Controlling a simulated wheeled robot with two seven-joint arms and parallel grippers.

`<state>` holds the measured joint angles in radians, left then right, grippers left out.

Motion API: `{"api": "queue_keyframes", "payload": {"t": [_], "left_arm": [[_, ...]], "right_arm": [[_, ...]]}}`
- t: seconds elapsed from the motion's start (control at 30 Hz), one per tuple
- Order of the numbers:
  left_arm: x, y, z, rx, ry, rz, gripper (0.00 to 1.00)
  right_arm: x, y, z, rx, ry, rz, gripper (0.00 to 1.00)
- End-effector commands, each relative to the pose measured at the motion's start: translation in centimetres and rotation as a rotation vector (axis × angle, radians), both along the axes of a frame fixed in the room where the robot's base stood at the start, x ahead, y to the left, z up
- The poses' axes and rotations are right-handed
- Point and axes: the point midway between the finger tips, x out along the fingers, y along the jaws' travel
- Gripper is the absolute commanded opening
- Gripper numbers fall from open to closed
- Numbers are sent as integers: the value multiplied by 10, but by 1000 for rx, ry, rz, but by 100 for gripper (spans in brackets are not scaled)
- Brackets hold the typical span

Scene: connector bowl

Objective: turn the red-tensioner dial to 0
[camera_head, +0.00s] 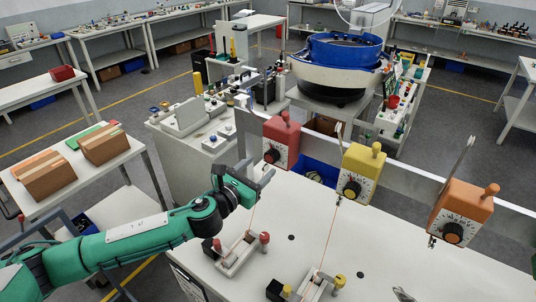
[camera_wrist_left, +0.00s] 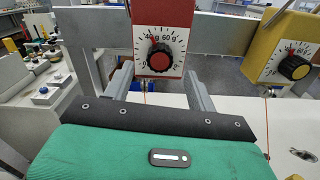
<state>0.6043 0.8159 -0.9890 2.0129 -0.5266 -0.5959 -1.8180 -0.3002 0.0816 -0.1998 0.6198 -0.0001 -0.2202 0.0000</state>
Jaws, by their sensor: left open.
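The red tensioner (camera_head: 284,132) hangs on the grey rail, with a white scale plate and a black dial (camera_head: 271,156) on its front. In the left wrist view, the dial (camera_wrist_left: 159,58) has a red centre, and "60 g" is printed above it; I cannot tell the exact setting. My left gripper (camera_head: 258,169) is open and empty, just in front of and below the red tensioner. In the left wrist view, its two fingers point toward the tensioner, one each side of the dial and apart from it. My right gripper is not in view.
A yellow tensioner (camera_head: 361,168) and an orange tensioner (camera_head: 462,210) hang to the right on the same rail (camera_head: 405,181). Below is a white table (camera_head: 370,262) with small fixtures and thin orange threads. A blue bowl feeder (camera_head: 345,52) stands behind.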

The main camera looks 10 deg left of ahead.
Motion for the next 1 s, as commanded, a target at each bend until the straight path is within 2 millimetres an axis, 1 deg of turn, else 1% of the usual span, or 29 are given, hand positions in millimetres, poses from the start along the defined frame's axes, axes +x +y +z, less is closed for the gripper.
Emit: {"api": "queue_keyframes", "payload": {"t": [0.03,0.1,0.3,0.5,0.73,0.93,0.97,1.0], "left_arm": [[10,-4,4,-1,-1,0,57],[20,-9,3,-1,0,1,57],[41,-17,1,-1,0,0,57],[48,-20,0,-1,0,0,57],[49,-20,0,-1,0,0,57],[49,-20,0,-1,0,0,18],[49,-20,0,-1,0,0,13],[49,-20,0,-1,0,0,13]], "right_arm": [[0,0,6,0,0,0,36],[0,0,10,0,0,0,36],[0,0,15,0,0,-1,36],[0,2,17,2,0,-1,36],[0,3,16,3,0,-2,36],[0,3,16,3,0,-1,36],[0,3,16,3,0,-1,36],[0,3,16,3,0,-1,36]]}}
